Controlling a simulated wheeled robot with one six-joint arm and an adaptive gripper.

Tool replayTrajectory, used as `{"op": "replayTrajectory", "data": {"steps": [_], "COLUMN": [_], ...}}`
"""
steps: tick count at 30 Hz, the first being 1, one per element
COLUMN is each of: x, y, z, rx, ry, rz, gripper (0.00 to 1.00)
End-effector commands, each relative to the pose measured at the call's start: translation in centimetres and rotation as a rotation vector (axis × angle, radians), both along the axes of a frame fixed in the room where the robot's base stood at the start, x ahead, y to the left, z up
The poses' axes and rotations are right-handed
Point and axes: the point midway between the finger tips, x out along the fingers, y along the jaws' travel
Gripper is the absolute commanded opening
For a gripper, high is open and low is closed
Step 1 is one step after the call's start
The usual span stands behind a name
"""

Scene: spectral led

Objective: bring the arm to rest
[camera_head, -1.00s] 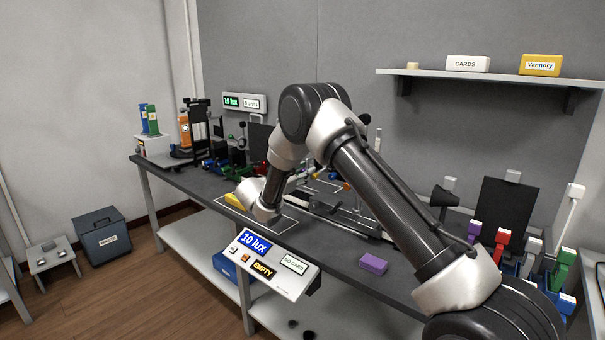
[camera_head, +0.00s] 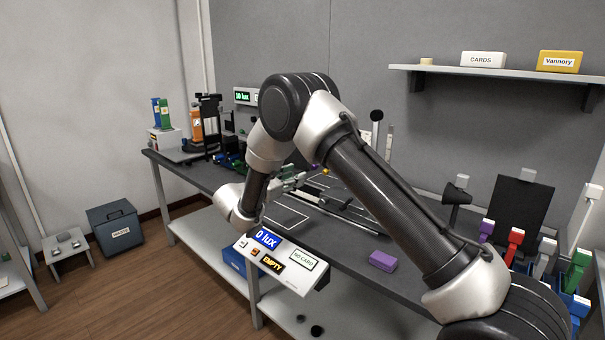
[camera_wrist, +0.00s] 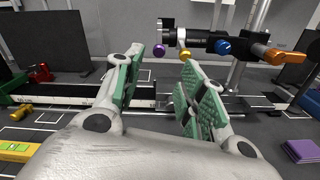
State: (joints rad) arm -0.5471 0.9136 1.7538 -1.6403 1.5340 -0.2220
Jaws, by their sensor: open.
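My gripper (camera_wrist: 160,95) is open and empty in the wrist view, its green-padded fingers spread above the dark workbench. In the wrist view a black rail (camera_wrist: 60,100) runs across the bench beyond the fingers. A black cylindrical optic with purple, yellow and blue knobs (camera_wrist: 205,40) and an orange-ended lever stands past the fingertips. No contact between the fingers and any object shows.
A sloped panel (camera_head: 275,262) reading "EMPTY" and "NO CARD" sits at the bench's front. A purple block (camera_head: 383,261) lies on the bench (camera_head: 345,250). Coloured handles (camera_head: 514,240) stand at the right. A shelf (camera_head: 440,72) is above. A yellow level (camera_wrist: 18,151) is at the wrist view's left.

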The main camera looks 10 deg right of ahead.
Motion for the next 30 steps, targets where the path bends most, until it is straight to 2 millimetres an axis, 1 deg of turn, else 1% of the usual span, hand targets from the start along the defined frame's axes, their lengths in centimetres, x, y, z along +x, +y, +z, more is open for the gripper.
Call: {"op": "replayTrajectory", "data": {"steps": [1, 4, 13, 14, 17, 20, 21, 22, 23, 24, 26, 27, 29, 30], "x": [-0.3, -0.6, -0.6, -0.5, -1.1, -2.8, -3.8, -4.7, -5.8, -7.4, -9.7, -11.3, -13.6, -15.1], "y": [0.4, 0.7, 0.8, 0.8, 0.0, -1.6, -2.4, -3.0, -3.7, -4.7, -6.4, -7.5, -9.0, -10.0], "z": [0.0, 0.0, 0.0, -0.1, -1.7, -4.3, -5.5, -6.2, -6.7, -6.9, -6.7, -6.3, -5.6, -5.0], "rx": [0.0, -0.001, 0.003, 0.012, 0.073, 0.134, 0.162, 0.186, 0.218, 0.267, 0.35, 0.406, 0.488, 0.545], "ry": [0.0, 0.0, -0.003, -0.006, 0.014, 0.059, 0.081, 0.095, 0.107, 0.118, 0.122, 0.119, 0.108, 0.096], "rz": [0.001, -0.001, -0.001, 0.003, -0.029, -0.096, -0.129, -0.159, -0.193, -0.245, -0.33, -0.388, -0.469, -0.523], "gripper": [0.4, 0.4, 0.4, 0.4, 0.4, 0.4, 0.4, 0.4, 0.4, 0.4, 0.4, 0.4, 0.4, 0.4]}}
